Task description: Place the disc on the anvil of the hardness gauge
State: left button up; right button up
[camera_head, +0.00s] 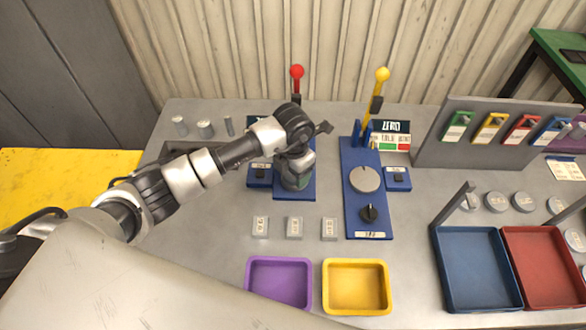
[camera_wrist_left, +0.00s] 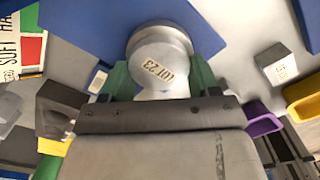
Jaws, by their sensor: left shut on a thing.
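My left gripper (camera_head: 296,184) is over the blue base (camera_head: 294,195) of the red-lever gauge, pointing down. In the left wrist view its green fingers (camera_wrist_left: 160,80) are shut on a pale grey disc (camera_wrist_left: 158,68) labelled LOT 23. A round metal edge (camera_wrist_left: 160,32) shows just behind the disc; I cannot tell whether it is the anvil or whether they touch. The blue base (camera_wrist_left: 215,42) shows around it. In the head view the gripper hides the disc and the anvil. A sign reading SOFT (camera_wrist_left: 30,45) stands beside, partly cut off. My right gripper is not in view.
A yellow-lever gauge (camera_head: 352,215) with a round grey plate (camera_head: 364,179) stands to the right. Small labelled blocks (camera_head: 294,227) lie in front, then purple (camera_head: 250,285) and yellow (camera_head: 327,290) trays. Blue (camera_head: 440,270) and red (camera_head: 510,260) trays and several discs (camera_head: 496,201) are further right.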

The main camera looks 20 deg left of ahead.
pick_arm(q)
jog(key=shift+f, duration=0.1)
jog(key=o, duration=1.2)
jog(key=shift+c, duration=0.2)
jog(key=shift+r, duration=0.35)
notch_tip(320, 180, up, 12)
jog(key=b, duration=0.2)
jog(key=shift+f+b, duration=0.15)
jog(key=shift+b, duration=0.25)
